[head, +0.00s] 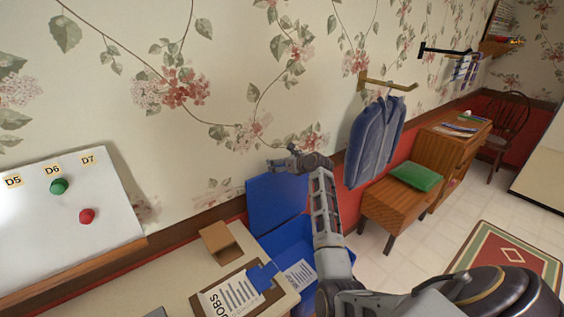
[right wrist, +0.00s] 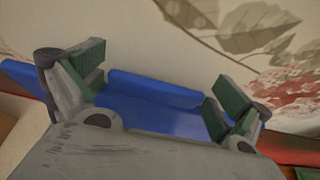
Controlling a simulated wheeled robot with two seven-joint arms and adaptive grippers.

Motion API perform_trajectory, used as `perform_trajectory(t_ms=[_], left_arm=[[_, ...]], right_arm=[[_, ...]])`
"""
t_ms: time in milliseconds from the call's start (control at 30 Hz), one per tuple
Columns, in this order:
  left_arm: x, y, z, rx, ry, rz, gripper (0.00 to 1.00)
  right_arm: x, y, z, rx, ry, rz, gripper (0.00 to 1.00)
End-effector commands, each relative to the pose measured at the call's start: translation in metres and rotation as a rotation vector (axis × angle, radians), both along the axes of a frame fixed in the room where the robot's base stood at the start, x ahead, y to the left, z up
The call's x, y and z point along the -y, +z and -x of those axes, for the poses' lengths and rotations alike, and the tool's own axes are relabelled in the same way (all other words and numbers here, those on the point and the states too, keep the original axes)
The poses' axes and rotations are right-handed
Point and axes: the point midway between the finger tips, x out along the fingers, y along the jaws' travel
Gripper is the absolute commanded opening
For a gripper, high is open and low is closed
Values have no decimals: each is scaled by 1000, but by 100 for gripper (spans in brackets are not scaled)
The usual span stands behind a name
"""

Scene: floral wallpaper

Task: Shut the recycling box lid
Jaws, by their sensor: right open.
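The blue recycling box (head: 302,236) sits at the lower middle of the head view, partly hidden by my right arm. Its blue lid (head: 268,205) stands raised, tilted back toward the papered wall. My right gripper (head: 284,162) is at the lid's upper edge, near the wall. In the right wrist view the right gripper (right wrist: 158,80) is open, its two green-padded fingers wide apart. The blue lid (right wrist: 150,115) shows between and beyond the fingers; whether they touch it cannot be told. My left gripper is not in view.
A desk (head: 165,302) with a JOBS clipboard (head: 230,298) and a brown holder (head: 217,236) lies left of the box. A whiteboard (head: 60,235) is on the left. A jacket (head: 374,138) hangs on the wall, with a wooden bench (head: 385,213) below it.

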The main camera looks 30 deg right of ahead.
Motion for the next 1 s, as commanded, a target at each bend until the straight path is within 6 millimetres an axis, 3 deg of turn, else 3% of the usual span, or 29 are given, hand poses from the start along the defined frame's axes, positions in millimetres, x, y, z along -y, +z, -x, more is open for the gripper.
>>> perform_trajectory(t_ms=[167,567,1000], left_arm=[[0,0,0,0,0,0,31],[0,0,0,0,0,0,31],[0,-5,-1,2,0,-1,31]], right_arm=[[0,0,0,0,0,0,97],[0,0,0,-1,0,0,46],[0,-2,-2,23,0,-2,46]])
